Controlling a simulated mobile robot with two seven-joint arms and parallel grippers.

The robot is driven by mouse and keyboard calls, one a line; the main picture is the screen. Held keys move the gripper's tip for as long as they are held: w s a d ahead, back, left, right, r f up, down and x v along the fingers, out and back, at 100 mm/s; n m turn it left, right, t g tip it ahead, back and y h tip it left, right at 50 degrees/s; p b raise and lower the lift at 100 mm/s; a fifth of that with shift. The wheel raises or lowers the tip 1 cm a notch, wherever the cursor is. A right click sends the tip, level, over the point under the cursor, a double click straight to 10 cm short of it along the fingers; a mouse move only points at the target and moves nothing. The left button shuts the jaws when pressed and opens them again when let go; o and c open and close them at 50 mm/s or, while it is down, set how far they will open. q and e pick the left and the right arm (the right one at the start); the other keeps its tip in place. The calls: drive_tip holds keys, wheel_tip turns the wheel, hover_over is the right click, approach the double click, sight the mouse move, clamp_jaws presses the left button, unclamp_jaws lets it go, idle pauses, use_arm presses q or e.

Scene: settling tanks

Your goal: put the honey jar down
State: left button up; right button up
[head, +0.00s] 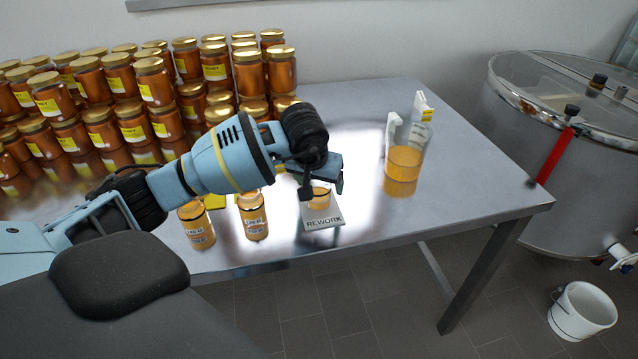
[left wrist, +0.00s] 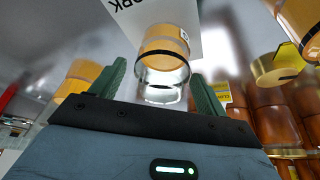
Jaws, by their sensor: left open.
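The honey jar (head: 319,197), clear glass with amber honey in its lower part, stands on the card marked REWORK (head: 324,221) near the table's front edge. My left gripper (head: 322,180) is over it and hides its upper part in the head view. In the left wrist view the jar (left wrist: 163,62) sits between the two green fingers of the left gripper (left wrist: 160,88), which are apart, with space on each side. The card (left wrist: 200,22) shows behind the jar. My right gripper is not in view.
Two labelled jars (head: 196,226) (head: 254,216) stand left of the card. Stacked lidded jars (head: 150,85) fill the table's back left. A larger clear vessel of honey (head: 403,168) stands to the right. The table (head: 465,185) is bare at its right end, near a steel tank (head: 530,140).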

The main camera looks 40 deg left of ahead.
use_arm(q)
drive_tip(key=v, duration=1.1)
drive_tip(key=shift+r, duration=0.1)
